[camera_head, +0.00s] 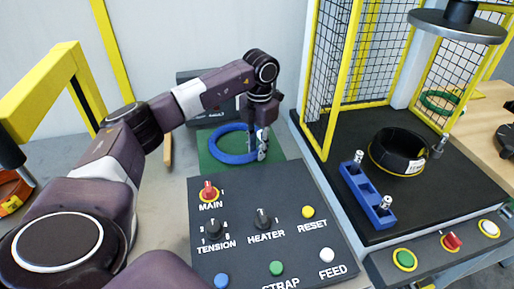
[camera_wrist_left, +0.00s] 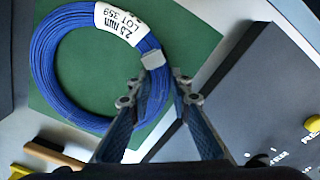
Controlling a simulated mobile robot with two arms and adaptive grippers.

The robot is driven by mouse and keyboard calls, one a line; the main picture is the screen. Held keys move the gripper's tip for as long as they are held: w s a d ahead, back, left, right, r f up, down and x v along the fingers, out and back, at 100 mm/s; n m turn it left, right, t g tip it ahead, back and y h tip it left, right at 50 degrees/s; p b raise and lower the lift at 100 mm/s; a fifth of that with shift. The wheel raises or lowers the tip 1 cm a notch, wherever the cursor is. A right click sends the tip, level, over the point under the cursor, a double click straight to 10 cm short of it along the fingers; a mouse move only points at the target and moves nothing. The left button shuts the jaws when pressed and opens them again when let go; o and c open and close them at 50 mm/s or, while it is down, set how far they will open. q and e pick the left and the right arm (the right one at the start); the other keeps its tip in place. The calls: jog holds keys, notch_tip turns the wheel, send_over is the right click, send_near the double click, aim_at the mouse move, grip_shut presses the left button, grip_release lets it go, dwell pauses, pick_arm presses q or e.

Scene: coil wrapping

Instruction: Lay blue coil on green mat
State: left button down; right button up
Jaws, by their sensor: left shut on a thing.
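The blue coil (camera_head: 228,149) is a ring of blue wire over the green mat (camera_head: 289,147) in the head view. It also shows in the left wrist view (camera_wrist_left: 46,68) with a white lot label (camera_wrist_left: 122,27), above the green mat (camera_wrist_left: 205,28). My left gripper (camera_head: 262,150) is shut on the right side of the coil's ring, and its fingers (camera_wrist_left: 158,88) straddle the ring near the label. The coil looks flat and at or very near the mat; I cannot tell whether it touches. My right gripper is not in view.
A dark control panel (camera_head: 240,250) with knobs and buttons stands just in front of the mat. A yellow-framed mesh cage (camera_head: 330,80) is to the right, with a black coil (camera_head: 398,152) and a blue block (camera_head: 366,195). A wooden handle (camera_wrist_left: 50,153) lies beside the mat.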

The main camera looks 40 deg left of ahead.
pick_arm(q)
jog(key=c, duration=1.8)
grip_release()
jog(key=shift+o, duration=0.2)
jog(key=shift+r, duration=0.1)
notch_tip(320, 180, up, 12)
jog(key=shift+d+b, duration=0.2)
jog(key=shift+b, duration=0.2)
